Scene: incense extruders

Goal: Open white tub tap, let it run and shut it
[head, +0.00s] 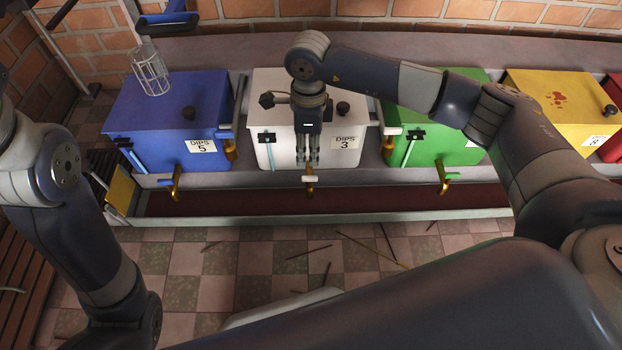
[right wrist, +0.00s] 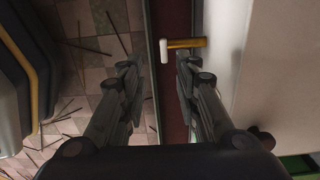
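The white tub (head: 272,93) with a "DIPS 3" label stands in the row of tubs. Its brass tap (head: 310,190) with a pale handle (head: 310,179) sticks out low at the front. My right gripper (head: 308,160) points down in front of the tub, just above the tap. In the right wrist view the gripper (right wrist: 158,68) is open and empty, and the white tap handle (right wrist: 164,51) lies ahead, between the fingers in the picture. I cannot tell the gap to it. No flow shows from the tap. My left arm shows at left; its gripper is out of view.
A blue tub (head: 160,105) is to the left and a green tub (head: 450,150) to the right, each with a brass tap. A yellow tub (head: 550,90) is farther right. A dark red trough (head: 400,201) runs below the taps. Thin sticks (head: 309,252) lie on the tiled floor.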

